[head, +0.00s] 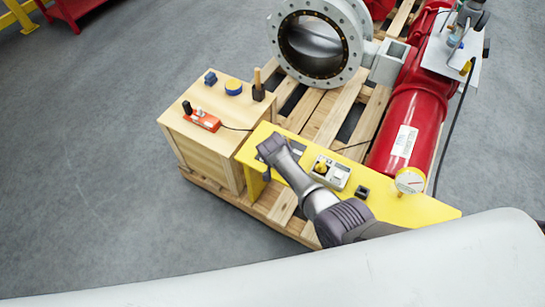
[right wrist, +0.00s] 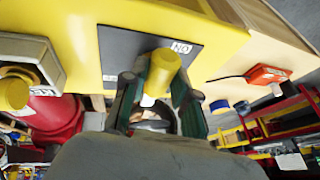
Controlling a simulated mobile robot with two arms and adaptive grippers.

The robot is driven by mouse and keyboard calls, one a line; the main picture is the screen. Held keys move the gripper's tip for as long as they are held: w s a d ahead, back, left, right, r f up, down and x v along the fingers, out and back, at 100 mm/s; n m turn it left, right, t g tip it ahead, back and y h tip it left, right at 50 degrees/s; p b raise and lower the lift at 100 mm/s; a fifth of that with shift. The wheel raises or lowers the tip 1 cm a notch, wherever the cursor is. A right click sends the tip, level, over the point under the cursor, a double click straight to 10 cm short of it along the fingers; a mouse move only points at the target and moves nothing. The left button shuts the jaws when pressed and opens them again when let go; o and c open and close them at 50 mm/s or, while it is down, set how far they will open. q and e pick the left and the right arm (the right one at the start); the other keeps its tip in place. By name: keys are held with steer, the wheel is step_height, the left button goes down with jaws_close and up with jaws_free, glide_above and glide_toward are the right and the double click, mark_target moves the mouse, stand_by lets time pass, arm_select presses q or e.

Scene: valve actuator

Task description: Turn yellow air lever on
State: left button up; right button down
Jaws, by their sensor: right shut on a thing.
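The yellow air lever (right wrist: 160,70) shows in the right wrist view in front of a dark plate (right wrist: 125,50) on the yellow panel (right wrist: 60,20). My right gripper (right wrist: 157,97) has a finger on each side of the lever and is shut on it. In the head view my right gripper (head: 266,172) is at the left part of the yellow panel (head: 400,207), and my wrist hides the lever there. My left gripper is in neither view.
A grey box with a yellow knob (head: 321,168) and a small black block (head: 362,192) sit on the panel beside my arm. A wooden box (head: 205,155) with an orange pendant (head: 202,119) stands left. A red cylinder (head: 408,130) with a gauge (head: 410,180) and a large valve (head: 350,45) lie behind.

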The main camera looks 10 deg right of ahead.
steer(key=c, duration=0.9)
jaws_free()
steer(key=shift+r, duration=0.1)
steer(key=shift+v, duration=3.7)
